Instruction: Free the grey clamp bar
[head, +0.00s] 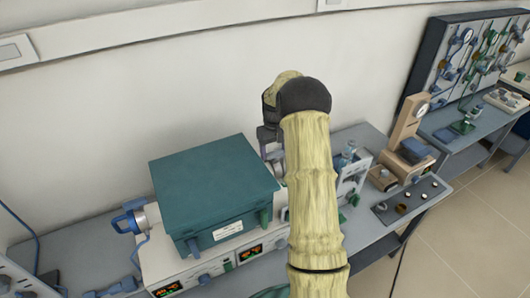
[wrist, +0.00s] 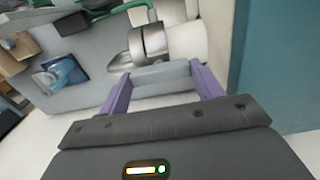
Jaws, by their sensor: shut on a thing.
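The grey clamp bar (wrist: 160,78) spans between my gripper's two purple fingers in the wrist view. My gripper (wrist: 161,70) is shut on it. A silver collar on a white cylinder (wrist: 180,42) lies just beyond the bar; I cannot tell whether they touch. In the head view my gripper (head: 272,150) is at the right side of the teal furnace (head: 215,185), partly behind my arm. The bar is hidden in that view.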

